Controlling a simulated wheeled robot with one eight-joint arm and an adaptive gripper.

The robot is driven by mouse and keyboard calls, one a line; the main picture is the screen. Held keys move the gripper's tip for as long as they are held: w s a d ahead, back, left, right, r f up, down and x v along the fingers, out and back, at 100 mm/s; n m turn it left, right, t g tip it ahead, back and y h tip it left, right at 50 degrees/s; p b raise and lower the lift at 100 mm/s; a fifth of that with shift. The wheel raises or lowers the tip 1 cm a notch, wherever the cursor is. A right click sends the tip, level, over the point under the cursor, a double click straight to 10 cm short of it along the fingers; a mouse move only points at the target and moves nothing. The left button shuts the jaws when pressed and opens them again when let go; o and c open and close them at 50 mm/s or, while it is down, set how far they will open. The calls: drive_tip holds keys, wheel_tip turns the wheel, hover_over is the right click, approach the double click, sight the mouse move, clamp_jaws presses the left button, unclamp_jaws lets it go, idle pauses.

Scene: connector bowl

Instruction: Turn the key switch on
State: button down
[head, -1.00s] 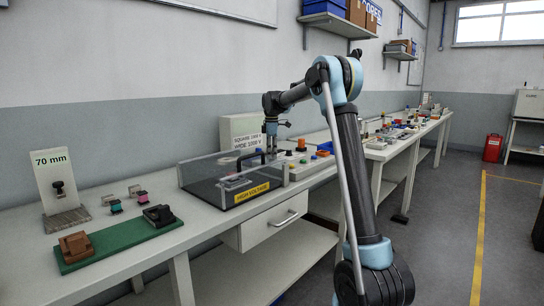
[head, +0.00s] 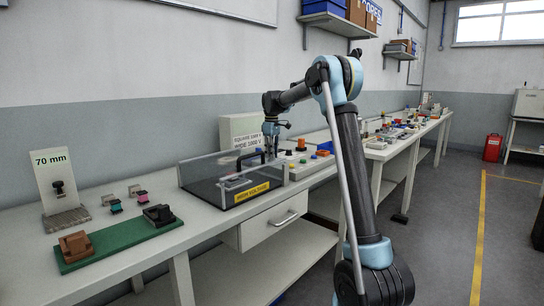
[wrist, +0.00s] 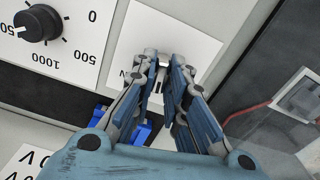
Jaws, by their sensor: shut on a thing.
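My gripper (wrist: 163,66) is shut at a white panel plate (wrist: 186,40) in the wrist view, with its fingertips closed on a small part there. That part is mostly hidden by the fingers; from its place it looks like the key of the key switch. Dark marks show on the plate between the fingers. I cannot tell which way the key points. In the head view my gripper (head: 272,152) reaches down behind the clear-walled box, and the key switch cannot be made out.
A black dial knob (wrist: 38,24) with a numbered scale is left of my gripper. The clear box (head: 230,180) with a yellow high-voltage label stands close by. A green board (head: 120,242) with brown and black blocks lies at the front left of the bench.

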drive_tip(key=m, duration=0.5)
drive_tip(key=shift+w+m, duration=0.1)
drive_tip(key=shift+m, duration=0.2)
drive_tip(key=m, duration=0.5)
drive_tip(key=shift+m, duration=0.3)
drive_tip(key=c, duration=1.6)
unclamp_jaws()
wheel_tip(320, 180, up, 12)
